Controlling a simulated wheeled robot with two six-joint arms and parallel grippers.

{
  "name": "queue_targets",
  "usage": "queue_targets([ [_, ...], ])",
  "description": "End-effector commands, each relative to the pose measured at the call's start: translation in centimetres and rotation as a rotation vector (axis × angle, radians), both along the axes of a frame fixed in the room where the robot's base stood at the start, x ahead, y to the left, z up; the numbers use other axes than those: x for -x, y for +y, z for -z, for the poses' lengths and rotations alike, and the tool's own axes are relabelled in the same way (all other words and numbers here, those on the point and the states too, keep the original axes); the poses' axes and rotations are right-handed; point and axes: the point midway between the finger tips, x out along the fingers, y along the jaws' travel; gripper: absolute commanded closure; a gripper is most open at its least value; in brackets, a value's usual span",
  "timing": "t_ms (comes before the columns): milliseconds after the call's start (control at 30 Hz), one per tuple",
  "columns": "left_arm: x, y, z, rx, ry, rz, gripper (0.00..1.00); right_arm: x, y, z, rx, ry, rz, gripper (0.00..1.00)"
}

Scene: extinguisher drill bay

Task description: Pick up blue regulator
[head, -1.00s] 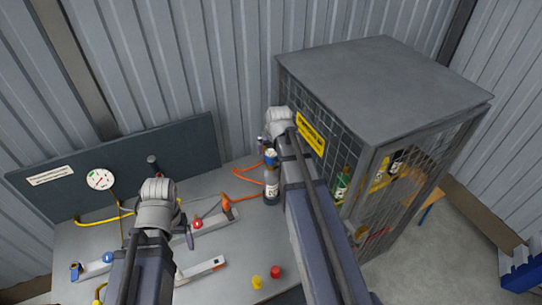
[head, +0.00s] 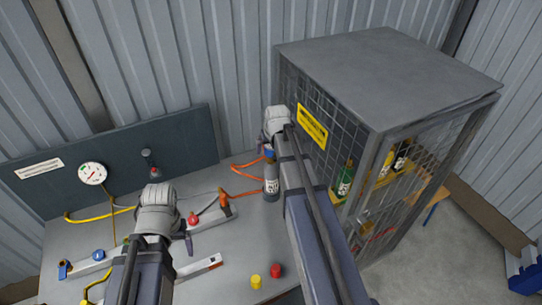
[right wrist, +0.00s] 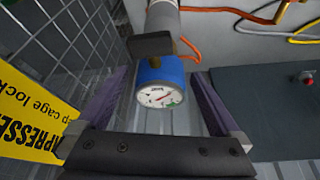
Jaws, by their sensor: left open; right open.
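The blue regulator (right wrist: 158,80), with a round white gauge face, sits at the end of a grey cylinder in the right wrist view. In the head view a bit of the blue regulator (head: 269,154) shows at the top of the upright grey cylinder (head: 271,182), partly behind my right arm. My right gripper (right wrist: 161,74) is open, with one purple finger on each side of the regulator and gaps between. My left gripper (head: 187,240) is open over the bench, mostly hidden by its own wrist, and appears to hold nothing.
A mesh cage (head: 385,75) with bottles stands right of the cylinder. Orange hoses (head: 240,191) lie beside it. The bench (head: 215,240) also carries rails with knobs, a yellow cap (head: 256,282) and a red cap (head: 275,271). A dark panel with a gauge (head: 92,173) stands behind.

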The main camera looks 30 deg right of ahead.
Motion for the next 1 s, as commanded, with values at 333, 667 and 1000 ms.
queue_targets([
  [333,0.01,0.0,0.1,0.0,0.0,0.001,0.19,-0.07,0.0,0.1,0.0,0.0,0.0,0.11],
  [667,0.01,0.0,0.1,0.0,0.0,0.001,0.19,-0.06,0.01,0.11,0.0,0.0,0.0,0.48],
  [1000,0.01,0.0,0.11,0.0,0.0,0.0,0.19,-0.06,0.01,0.11,0.0,0.0,0.0,0.87],
])
